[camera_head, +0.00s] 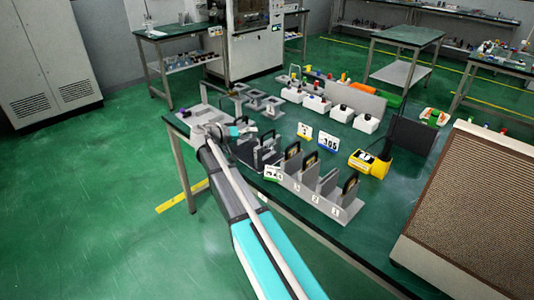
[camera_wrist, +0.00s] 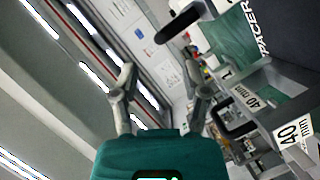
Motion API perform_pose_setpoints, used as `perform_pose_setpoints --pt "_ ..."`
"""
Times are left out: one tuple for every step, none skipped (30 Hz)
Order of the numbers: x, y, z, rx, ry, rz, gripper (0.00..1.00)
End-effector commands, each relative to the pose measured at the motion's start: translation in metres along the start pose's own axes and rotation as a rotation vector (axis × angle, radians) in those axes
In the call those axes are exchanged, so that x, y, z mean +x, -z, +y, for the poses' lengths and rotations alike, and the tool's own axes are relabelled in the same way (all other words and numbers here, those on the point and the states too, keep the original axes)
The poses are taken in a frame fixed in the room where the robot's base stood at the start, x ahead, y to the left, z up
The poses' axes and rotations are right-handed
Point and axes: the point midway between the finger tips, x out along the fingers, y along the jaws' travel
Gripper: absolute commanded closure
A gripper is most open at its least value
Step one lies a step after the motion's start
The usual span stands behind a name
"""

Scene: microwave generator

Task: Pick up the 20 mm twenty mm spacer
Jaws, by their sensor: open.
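My gripper (camera_wrist: 165,90) is open and empty in the wrist view, its two fingers spread apart, with the far wall and ceiling between and behind them. In the wrist view, a grey holder (camera_wrist: 250,75) with white "40 mm" labels stands to the right of the fingers. A dark piece lettered "SPACER" (camera_wrist: 267,30) is at the upper right. In the head view, my gripper's teal body is at the near left part of the green table, beside a group of grey and black holders (camera_head: 262,152). I cannot make out a 20 mm label, so the 20 mm spacer is not identifiable.
A grey slotted rack (camera_head: 320,192) with dark-framed plates stands right of my arm. Behind are a yellow holder (camera_head: 370,163), white boxes (camera_head: 316,103) and flat grey fixtures (camera_head: 253,103). A brown mesh panel (camera_head: 480,210) fills the right. The floor left is clear.

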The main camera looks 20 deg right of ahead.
Motion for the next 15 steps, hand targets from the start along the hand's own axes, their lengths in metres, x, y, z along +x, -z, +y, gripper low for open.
perform_pose_setpoints --pt "0.008 -0.001 -0.001 0.000 -0.001 -0.002 0.42" --pt "0.011 -0.001 -0.001 0.000 -0.001 -0.001 0.42" --pt "0.016 -0.001 -0.001 0.000 0.000 0.000 0.42" --pt "0.018 0.000 -0.001 0.000 0.000 0.000 0.42" --pt "0.021 0.000 -0.001 0.001 0.000 -0.001 0.42" --pt "0.024 0.000 -0.001 0.001 0.000 -0.001 0.42" --pt "0.025 0.000 0.000 0.001 0.000 -0.001 0.42" --pt "0.026 0.000 0.000 0.001 0.000 -0.001 0.42" --pt "0.027 0.000 0.000 0.000 0.000 -0.001 0.42" --pt "0.027 0.000 0.000 0.000 0.000 0.000 0.42" --pt "0.027 0.000 0.000 0.000 0.000 0.000 0.42" --pt "0.027 0.000 0.000 0.000 0.000 0.000 0.42" --pt "0.027 0.000 0.000 0.000 0.000 0.000 0.42" --pt "0.027 0.000 0.000 0.000 0.000 0.000 0.42" --pt "0.027 0.000 0.000 0.000 0.000 0.000 0.42"
